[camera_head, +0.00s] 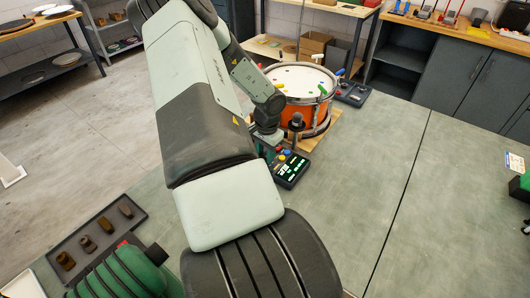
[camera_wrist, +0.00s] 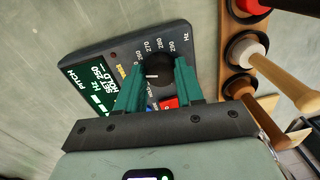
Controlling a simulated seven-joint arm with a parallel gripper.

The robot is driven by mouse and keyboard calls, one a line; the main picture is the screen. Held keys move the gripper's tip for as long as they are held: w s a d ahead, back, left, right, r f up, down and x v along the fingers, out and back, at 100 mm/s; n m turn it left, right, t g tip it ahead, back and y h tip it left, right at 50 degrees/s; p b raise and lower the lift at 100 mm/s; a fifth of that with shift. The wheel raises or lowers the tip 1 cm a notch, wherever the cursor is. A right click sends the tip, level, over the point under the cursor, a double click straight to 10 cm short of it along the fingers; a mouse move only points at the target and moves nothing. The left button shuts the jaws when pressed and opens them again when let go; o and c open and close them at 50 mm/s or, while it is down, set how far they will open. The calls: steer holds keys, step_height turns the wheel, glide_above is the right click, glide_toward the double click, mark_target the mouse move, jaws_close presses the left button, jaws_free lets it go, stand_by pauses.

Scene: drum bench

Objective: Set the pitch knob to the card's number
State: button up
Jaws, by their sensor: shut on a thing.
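A small white card (camera_head: 515,162) lies at the far right, too small to read.
An orange drum (camera_head: 298,95) with coloured pegs stands just behind the box. Wooden-handled tools (camera_wrist: 278,75) stand in a rack close to my gripper. A tray of brown blocks (camera_head: 97,232) lies at lower left. The bench's right side is mostly clear.

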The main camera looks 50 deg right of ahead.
steer(key=shift+c, duration=0.8)
steer(key=shift+m, duration=0.4)
steer(key=shift+w+m, duration=0.1)
steer(key=shift+m, duration=2.3)
steer(key=o, duration=1)
steer(key=shift+o, duration=0.2)
steer(key=shift+r, duration=0.1)
step_height(320, 180, up, 11)
steer(key=shift+s+a, duration=0.2)
steer(key=shift+s, duration=0.05)
